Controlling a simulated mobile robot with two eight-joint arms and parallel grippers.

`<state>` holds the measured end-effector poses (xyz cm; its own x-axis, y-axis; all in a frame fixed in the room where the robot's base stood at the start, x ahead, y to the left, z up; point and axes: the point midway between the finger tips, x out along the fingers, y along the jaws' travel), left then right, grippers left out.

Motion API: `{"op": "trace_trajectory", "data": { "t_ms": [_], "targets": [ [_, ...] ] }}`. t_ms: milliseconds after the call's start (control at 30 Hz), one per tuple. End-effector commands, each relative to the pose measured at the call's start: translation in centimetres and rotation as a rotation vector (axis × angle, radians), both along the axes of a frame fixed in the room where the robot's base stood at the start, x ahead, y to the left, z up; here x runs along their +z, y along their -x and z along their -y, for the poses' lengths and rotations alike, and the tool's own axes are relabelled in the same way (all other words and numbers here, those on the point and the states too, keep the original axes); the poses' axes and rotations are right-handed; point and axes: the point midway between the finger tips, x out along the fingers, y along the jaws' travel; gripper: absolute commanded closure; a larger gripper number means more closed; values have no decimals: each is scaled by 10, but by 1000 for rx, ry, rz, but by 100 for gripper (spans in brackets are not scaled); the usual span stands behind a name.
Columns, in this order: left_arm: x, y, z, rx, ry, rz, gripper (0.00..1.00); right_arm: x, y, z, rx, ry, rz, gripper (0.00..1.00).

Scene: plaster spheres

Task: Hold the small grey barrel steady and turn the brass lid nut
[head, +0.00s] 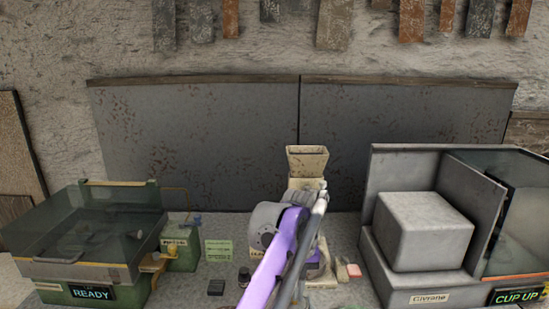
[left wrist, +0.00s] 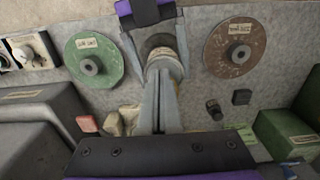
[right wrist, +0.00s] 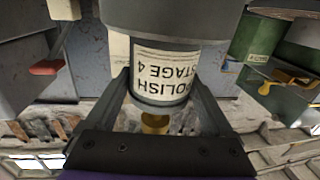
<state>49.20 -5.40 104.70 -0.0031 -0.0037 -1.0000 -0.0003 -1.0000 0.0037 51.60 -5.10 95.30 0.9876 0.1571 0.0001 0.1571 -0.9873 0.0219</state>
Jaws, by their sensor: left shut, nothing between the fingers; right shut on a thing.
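The small grey barrel (right wrist: 165,60) fills the middle of the right wrist view, with a white "POLISH STAGE 4" label upside down. My right gripper (right wrist: 160,88) is shut on it, one finger on each side. A brass piece (right wrist: 155,123), seemingly the lid nut, shows just below the barrel there. In the left wrist view my left gripper (left wrist: 159,80) is shut and empty, its tips close to a round grey end with a brownish middle (left wrist: 159,44); contact cannot be told. In the head view my purple arm hides the fingertips.
A green lidded machine (head: 90,270) reading READY stands left. A grey machine (head: 420,230) reading CUP UP stands right. A beige hopper (head: 307,160) rises behind my arms. A green disc (left wrist: 93,60) and brown disc (left wrist: 230,47) flank the left gripper. Small dark blocks (head: 216,287) lie nearby.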

Motion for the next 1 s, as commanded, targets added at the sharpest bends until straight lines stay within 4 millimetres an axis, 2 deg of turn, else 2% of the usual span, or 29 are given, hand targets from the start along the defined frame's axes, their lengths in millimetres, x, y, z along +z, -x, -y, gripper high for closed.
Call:
{"op": "trace_trajectory", "data": {
  "t_ms": [1000],
  "targets": [
    [-1, -4, -9, 2, -2, 6, 100, 0, 1, 0, 0, 0, 0, 62]
  ]
}}
